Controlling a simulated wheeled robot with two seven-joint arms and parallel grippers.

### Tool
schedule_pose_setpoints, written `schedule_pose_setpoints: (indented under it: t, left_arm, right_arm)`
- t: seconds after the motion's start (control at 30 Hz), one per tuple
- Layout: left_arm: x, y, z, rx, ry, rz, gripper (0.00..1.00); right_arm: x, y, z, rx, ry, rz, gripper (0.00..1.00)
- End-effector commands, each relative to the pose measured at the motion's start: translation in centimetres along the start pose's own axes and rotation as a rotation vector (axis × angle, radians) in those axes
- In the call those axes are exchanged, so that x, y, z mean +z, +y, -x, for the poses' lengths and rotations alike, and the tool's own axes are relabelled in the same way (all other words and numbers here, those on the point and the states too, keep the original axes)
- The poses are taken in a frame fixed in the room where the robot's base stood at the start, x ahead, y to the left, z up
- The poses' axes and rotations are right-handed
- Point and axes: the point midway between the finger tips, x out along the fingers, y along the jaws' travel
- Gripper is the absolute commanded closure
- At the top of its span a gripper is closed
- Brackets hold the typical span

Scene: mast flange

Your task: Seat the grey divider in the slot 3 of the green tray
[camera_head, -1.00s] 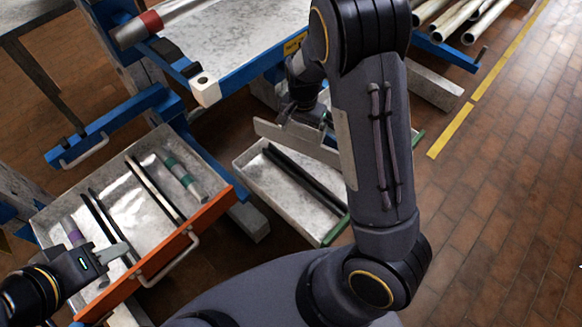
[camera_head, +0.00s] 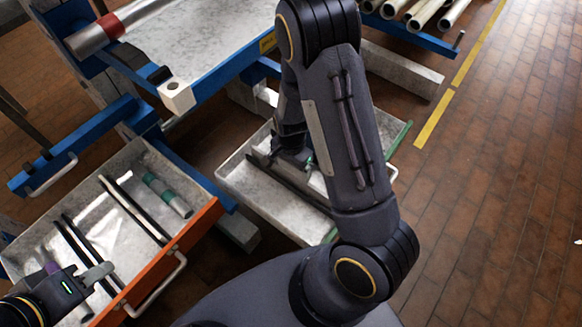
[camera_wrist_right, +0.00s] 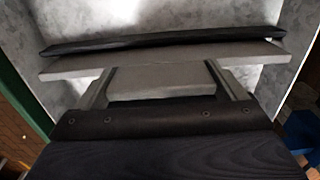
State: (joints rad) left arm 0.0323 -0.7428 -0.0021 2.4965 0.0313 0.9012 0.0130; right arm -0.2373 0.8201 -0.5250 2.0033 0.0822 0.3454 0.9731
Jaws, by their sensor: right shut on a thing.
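The green tray (camera_head: 238,172) has pale grey walls and green end edges, and stands on the floor in the middle of the head view. My right gripper (camera_wrist_right: 160,70) is shut on the grey divider (camera_wrist_right: 68,66), down inside the tray. The divider lies lengthwise along a dark slot rail (camera_wrist_right: 160,40), close beside it in the wrist view. Whether its lower edge is in a slot, and which slot, I cannot tell. My arm hides much of the tray in the head view. My left gripper (camera_head: 100,272) hangs over the orange-fronted drawer, and its fingers are not clearly separable.
The orange-fronted drawer (camera_head: 195,235) at the left holds dark rails and several tubes, one green-banded (camera_head: 165,192). A blue-edged bench (camera_head: 215,80) with a white corner block (camera_head: 177,97) stands behind. Pipes (camera_head: 425,12) lie at the back right.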

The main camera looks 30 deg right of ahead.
Motion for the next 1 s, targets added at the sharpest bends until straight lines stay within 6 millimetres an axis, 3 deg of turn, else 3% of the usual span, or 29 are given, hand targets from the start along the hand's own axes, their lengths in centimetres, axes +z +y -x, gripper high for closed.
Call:
schedule_pose_setpoints:
  t: [0.3, 0.33, 0.4, 0.73, 1.0]
  left_arm:
    - [0.1, -0.1, -0.2, 0.000, 0.000, 0.000, 0.64]
    - [0.1, -0.1, -0.2, 0.000, 0.000, 0.000, 0.64]
    - [0.1, -0.1, -0.1, 0.000, 0.000, 0.000, 0.64]
    - [-0.1, 0.1, 0.3, 0.000, 0.000, 0.000, 0.64]
    - [-1.1, 1.0, 2.1, 0.000, 0.000, 0.000, 0.64]
  right_arm:
    - [0.0, -0.1, -0.3, -0.002, 0.000, 0.001, 0.47]
    - [0.0, -0.1, -0.3, -0.002, 0.000, 0.001, 0.08]
    - [0.0, -0.1, -0.2, -0.002, 0.000, 0.001, 0.00]
    - [0.0, -0.1, 0.7, -0.003, 0.001, 0.001, 0.00]
    - [0.0, -0.2, 6.2, -0.007, 0.002, 0.001, 0.00]
